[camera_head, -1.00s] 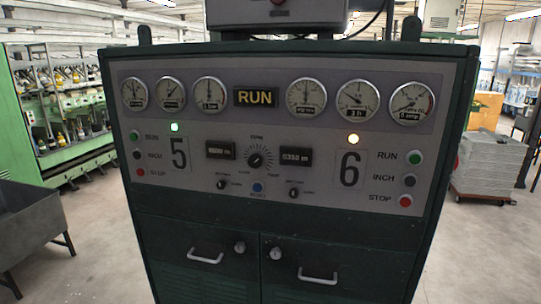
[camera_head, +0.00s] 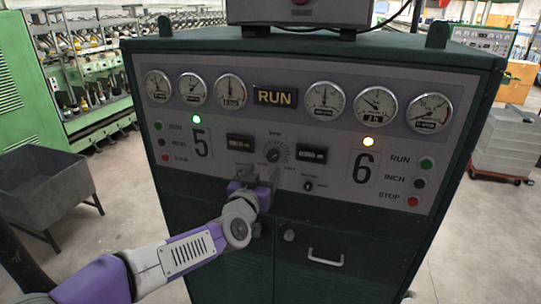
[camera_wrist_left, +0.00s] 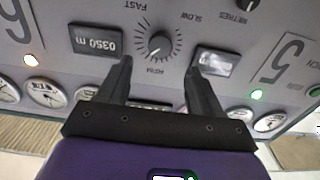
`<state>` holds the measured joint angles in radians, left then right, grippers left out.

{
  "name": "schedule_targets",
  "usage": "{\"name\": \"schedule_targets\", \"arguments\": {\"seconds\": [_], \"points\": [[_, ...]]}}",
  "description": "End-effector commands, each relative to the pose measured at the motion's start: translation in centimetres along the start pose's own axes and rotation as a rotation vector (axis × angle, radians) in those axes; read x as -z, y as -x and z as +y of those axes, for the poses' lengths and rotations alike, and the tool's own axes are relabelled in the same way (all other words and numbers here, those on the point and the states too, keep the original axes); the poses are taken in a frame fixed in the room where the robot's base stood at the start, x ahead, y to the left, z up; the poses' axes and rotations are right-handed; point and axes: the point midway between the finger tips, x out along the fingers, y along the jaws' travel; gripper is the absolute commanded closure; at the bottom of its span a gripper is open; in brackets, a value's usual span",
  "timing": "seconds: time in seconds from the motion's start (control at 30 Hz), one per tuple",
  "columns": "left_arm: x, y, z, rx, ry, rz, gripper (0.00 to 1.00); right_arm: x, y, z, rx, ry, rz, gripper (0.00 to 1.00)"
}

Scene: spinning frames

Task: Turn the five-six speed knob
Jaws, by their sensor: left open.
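The speed knob (camera_head: 275,152) is a round dark dial with a ring of marks, in the middle of the grey panel between the numbers 5 and 6. It also shows in the left wrist view (camera_wrist_left: 160,45), upside down, with FAST and SLOW beside it. My left gripper (camera_head: 259,174) is at the panel, just below and left of the knob in the head view. In the wrist view its two dark fingers (camera_wrist_left: 160,64) are apart and empty, with the knob just beyond and between their tips. No contact shows. My right gripper is not in view.
Two dark digital displays (camera_head: 240,142) (camera_head: 313,154) flank the knob. Round gauges (camera_head: 324,100) line the panel's top, and a cabinet door handle (camera_head: 325,257) juts out below. A grey bin (camera_head: 45,185) stands left.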

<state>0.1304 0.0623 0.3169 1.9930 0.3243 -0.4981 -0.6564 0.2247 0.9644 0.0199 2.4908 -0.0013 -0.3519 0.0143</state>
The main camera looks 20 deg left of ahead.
Motion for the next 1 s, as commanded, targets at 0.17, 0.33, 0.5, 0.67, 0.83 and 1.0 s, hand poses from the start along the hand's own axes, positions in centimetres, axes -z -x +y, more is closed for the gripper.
{"name": "schedule_targets", "arguments": {"seconds": [0.17,0.33,0.5,0.67,0.83,1.0], "points": [[-0.1,-2.4,0.0,0.0,0.001,-0.004,0.35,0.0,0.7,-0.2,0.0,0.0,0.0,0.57],[-0.1,-4.9,0.0,-0.001,0.003,-0.003,0.35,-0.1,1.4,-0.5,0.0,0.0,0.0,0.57],[-0.1,-6.5,0.0,-0.001,0.003,-0.003,0.35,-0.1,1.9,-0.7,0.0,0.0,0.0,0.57],[-0.2,-7.1,0.0,-0.001,0.002,-0.002,0.35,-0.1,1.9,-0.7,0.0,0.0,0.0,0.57],[-0.2,-7.1,0.0,-0.001,0.002,-0.002,0.35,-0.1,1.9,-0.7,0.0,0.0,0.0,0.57],[-0.2,-7.1,0.0,-0.001,0.002,-0.003,0.52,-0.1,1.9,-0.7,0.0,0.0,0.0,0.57]]}}
